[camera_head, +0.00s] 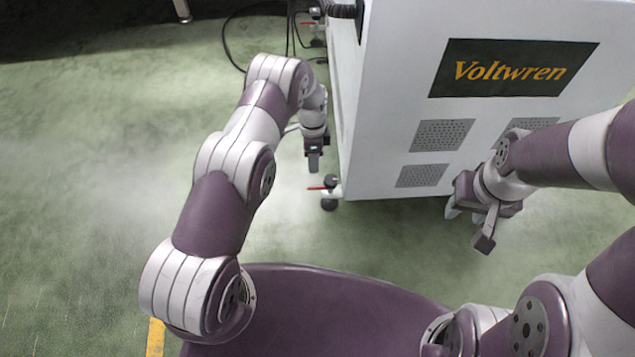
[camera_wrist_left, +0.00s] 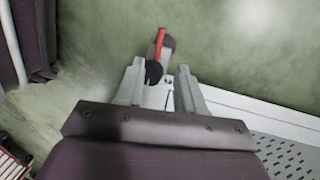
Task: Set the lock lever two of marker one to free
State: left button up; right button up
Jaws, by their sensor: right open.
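The white Voltwren machine (camera_head: 390,100) stands on casters at upper right. Its near left caster (camera_head: 329,204) has a red lock lever (camera_head: 318,187) sticking out to the left. The lever also shows in the left wrist view (camera_wrist_left: 160,42), just beyond the fingertips, with the dark caster wheel (camera_wrist_left: 153,73) between the fingers. My left gripper (camera_head: 313,166) points down above this caster and beside the machine's left side; its fingers (camera_wrist_left: 160,68) are apart and hold nothing. My right gripper (camera_head: 470,225) is open and empty in front of the machine's panel. No numbering on the levers is visible.
Another caster (camera_head: 317,42) with a small red part shows at the machine's far left corner. Black cables (camera_head: 238,62) lie on the floor behind my left arm. The green floor (camera_head: 90,180) at left is clear. A yellow floor line (camera_head: 155,338) shows at the bottom.

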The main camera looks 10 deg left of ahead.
pick_arm(q)
jog(key=f+b, duration=0.1)
jog(key=f, duration=0.2)
jog(key=s+f+b, duration=0.1)
jog(key=f+b, duration=0.1)
jog(key=f, duration=0.1)
jog(key=s+f+b, duration=0.1)
jog(key=f, duration=0.3)
jog(key=shift+d+f+b, duration=0.1)
jog(key=shift+d+b, duration=0.2)
grip_shut()
